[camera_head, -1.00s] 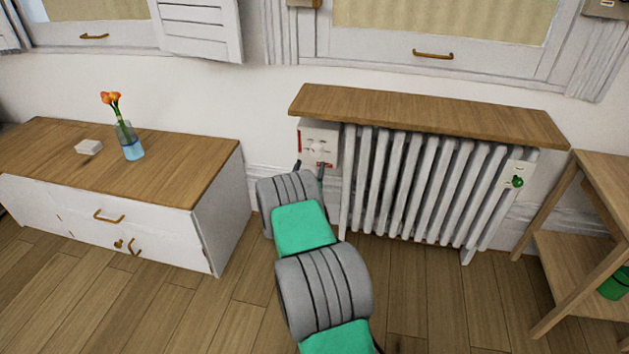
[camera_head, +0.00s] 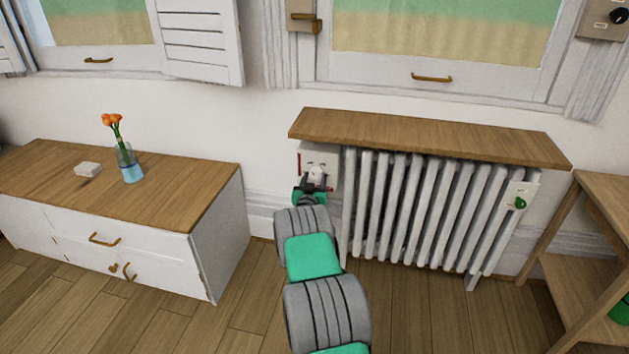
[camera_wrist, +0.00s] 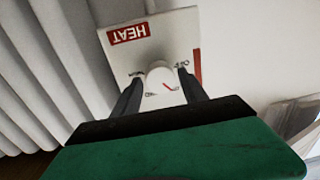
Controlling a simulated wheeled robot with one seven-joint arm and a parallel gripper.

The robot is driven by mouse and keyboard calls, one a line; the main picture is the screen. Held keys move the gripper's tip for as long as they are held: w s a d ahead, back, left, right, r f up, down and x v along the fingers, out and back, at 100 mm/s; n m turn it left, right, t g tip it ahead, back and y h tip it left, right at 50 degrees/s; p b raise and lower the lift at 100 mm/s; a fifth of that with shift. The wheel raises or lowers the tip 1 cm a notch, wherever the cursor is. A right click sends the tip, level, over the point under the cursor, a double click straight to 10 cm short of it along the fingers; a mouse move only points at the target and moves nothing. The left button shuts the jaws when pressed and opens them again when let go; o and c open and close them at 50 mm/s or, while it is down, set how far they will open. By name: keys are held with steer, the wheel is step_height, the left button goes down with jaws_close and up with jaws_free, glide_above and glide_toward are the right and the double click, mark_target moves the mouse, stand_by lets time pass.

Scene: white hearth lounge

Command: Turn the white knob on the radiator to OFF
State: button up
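A white panel (camera_head: 327,153) with a red HEAT label is at the left end of the radiator (camera_head: 410,205), under its wooden shelf. The wrist view shows the panel (camera_wrist: 175,35) with the label (camera_wrist: 127,33) upside down. The white knob (camera_wrist: 158,75) sticks out of it, with a red mark beside it and small lettering around it that I cannot read surely. My gripper (camera_wrist: 160,76) has one dark finger on each side of the knob, with slight gaps showing.
A low cabinet (camera_head: 225,225) with a flower vase (camera_head: 129,165) stands left. A green knob (camera_head: 520,203) is at the radiator's right end. A wooden side table (camera_head: 560,230) is at right. The wooden shelf (camera_head: 430,135) overhangs the panel.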

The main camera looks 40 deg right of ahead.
steer(key=c, duration=1)
steer(key=shift+c, duration=0.2)
steer(key=n+b, duration=0.1)
steer(key=n, duration=0.1)
steer(key=shift+n, duration=0.4)
steer(key=n+b, duration=0.1)
steer(key=n, duration=0.3)
steer(key=shift+r, duration=0.1)
steer(key=n, duration=0.6)
steer(key=shift+r+n+g, duration=0.1)
steer(key=shift+n+g, duration=0.2)
steer(key=shift+g, duration=0.1)
